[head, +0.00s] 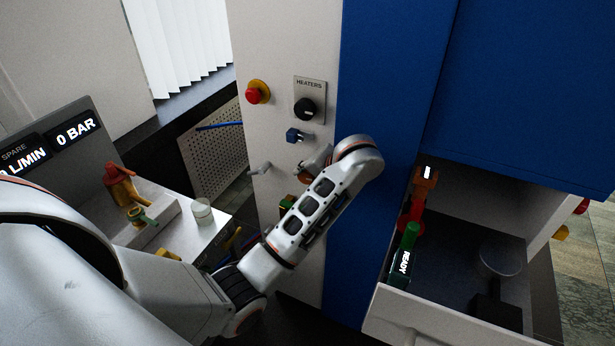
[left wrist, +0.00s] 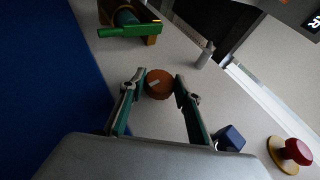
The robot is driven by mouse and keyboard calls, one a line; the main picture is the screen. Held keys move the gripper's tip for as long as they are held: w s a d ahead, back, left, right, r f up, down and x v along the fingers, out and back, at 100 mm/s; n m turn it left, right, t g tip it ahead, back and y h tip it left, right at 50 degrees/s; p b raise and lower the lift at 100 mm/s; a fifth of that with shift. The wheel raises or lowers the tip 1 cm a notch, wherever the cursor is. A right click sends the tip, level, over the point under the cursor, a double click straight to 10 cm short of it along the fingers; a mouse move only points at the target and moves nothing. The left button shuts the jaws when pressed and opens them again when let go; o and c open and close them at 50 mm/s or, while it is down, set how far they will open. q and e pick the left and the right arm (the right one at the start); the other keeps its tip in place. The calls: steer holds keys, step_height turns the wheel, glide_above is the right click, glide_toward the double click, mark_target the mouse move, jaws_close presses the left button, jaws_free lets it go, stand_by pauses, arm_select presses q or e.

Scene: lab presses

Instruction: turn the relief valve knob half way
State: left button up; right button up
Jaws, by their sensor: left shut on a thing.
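The relief valve knob (left wrist: 159,85) is a round orange-brown knob with a pale mark, on the light panel in the left wrist view. In the head view the orange knob (head: 313,164) is partly hidden behind my left wrist. My left gripper (left wrist: 160,92) is shut on the knob, one finger on each side of it. My right gripper is in neither view.
Around the knob are a blue knob (head: 297,136), a grey lever (head: 260,168), a black HEATERS dial (head: 306,108) and a red button (head: 257,92). A green-handled valve (left wrist: 130,30) sits nearby. A display (head: 60,140) reads 0 BAR. A blue column (head: 385,80) stands to the right.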

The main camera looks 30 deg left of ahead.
arm_select(q)
steer(key=o, duration=1.1)
steer(key=shift+a, duration=0.1)
